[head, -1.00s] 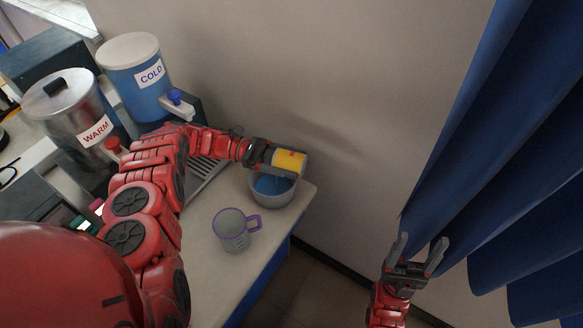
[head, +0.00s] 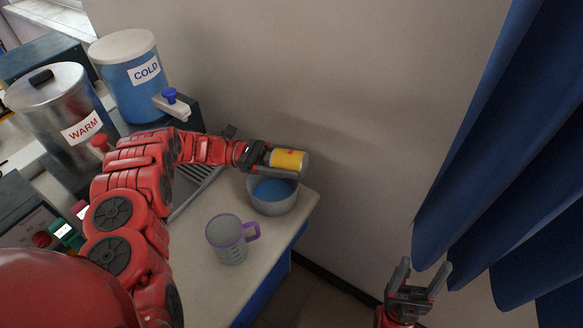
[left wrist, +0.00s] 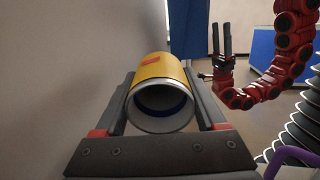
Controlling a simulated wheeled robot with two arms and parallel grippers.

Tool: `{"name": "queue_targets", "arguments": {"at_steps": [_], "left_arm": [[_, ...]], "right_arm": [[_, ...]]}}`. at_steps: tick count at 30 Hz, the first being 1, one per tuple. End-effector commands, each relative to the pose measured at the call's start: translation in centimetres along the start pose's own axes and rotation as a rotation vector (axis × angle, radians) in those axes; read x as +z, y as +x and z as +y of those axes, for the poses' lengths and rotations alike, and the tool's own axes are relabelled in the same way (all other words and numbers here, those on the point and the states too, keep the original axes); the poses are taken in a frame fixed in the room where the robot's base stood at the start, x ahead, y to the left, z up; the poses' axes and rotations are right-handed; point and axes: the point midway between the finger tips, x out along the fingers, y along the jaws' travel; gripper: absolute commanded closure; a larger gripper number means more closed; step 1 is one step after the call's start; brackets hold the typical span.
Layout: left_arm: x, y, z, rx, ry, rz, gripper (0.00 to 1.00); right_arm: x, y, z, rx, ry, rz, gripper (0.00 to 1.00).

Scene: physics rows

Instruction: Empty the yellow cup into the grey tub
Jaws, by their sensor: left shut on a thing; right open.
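The yellow cup (head: 288,160) lies on its side in my left gripper (head: 284,161), held above the grey tub (head: 272,207). The tub stands at the counter's far right corner and has blue liquid (head: 272,189) in it. In the left wrist view the cup (left wrist: 160,70) sits between the two fingers (left wrist: 165,88). Its hollow, grey-rimmed end faces that camera, dark inside with some blue along the wall. No falling stream shows. My right gripper (head: 425,266) is open and empty, away from the counter at lower right.
A grey mug with a purple handle (head: 226,240) stands on the counter (head: 217,287) in front of the tub. A blue COLD dispenser (head: 132,83) and a steel WARM urn (head: 58,110) stand at left. Blue curtains (head: 500,150) hang at right; a wall rises behind the tub.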

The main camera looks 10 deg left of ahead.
Motion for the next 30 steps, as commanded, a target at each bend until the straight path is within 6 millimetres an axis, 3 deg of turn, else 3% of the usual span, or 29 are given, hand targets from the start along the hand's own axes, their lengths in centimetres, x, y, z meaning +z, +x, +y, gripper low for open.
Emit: {"name": "queue_targets", "arguments": {"at_steps": [12,30], "left_arm": [[-0.3,-0.6,0.0,0.006,-0.003,-0.061,0.94],[0.3,-0.4,-0.1,0.003,-0.004,-0.096,0.94]], "right_arm": [[0.5,-3.1,-0.2,0.0,0.0,0.0,0.32],[0.6,-3.6,-0.2,0.0,0.0,0.0,0.32]]}}
